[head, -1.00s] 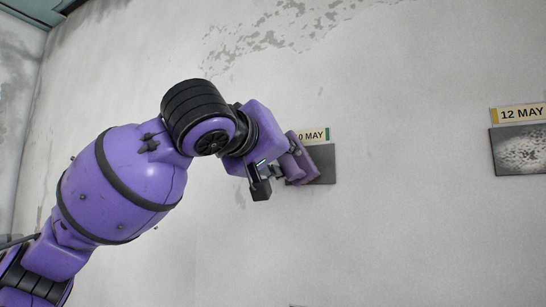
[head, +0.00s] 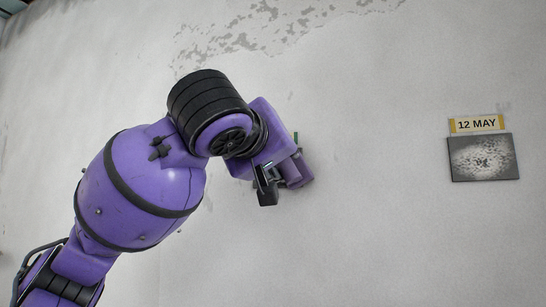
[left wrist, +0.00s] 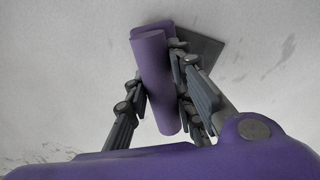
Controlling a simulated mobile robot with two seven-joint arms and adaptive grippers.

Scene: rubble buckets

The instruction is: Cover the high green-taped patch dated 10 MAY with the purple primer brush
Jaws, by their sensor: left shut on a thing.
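My left gripper (head: 276,180) is shut on the purple primer brush (head: 298,171), up at the wall. In the left wrist view the brush (left wrist: 156,90) is a purple block with a long handle, held between the dark fingers (left wrist: 160,82). A dark grey square patch (left wrist: 207,57) lies on the wall behind the brush and fingers, partly hidden by them. In the head view my gripper and forearm hide this patch and its date; only a sliver of green tape (head: 296,138) shows above the brush. I cannot tell whether the brush touches the patch. My right gripper is out of view.
To the right on the wall hangs another patch (head: 482,158), dark with a speckled pale middle, under a yellow-taped label (head: 477,124) reading 12 MAY. The pale wall (head: 380,220) between is bare, with flaking marks higher up.

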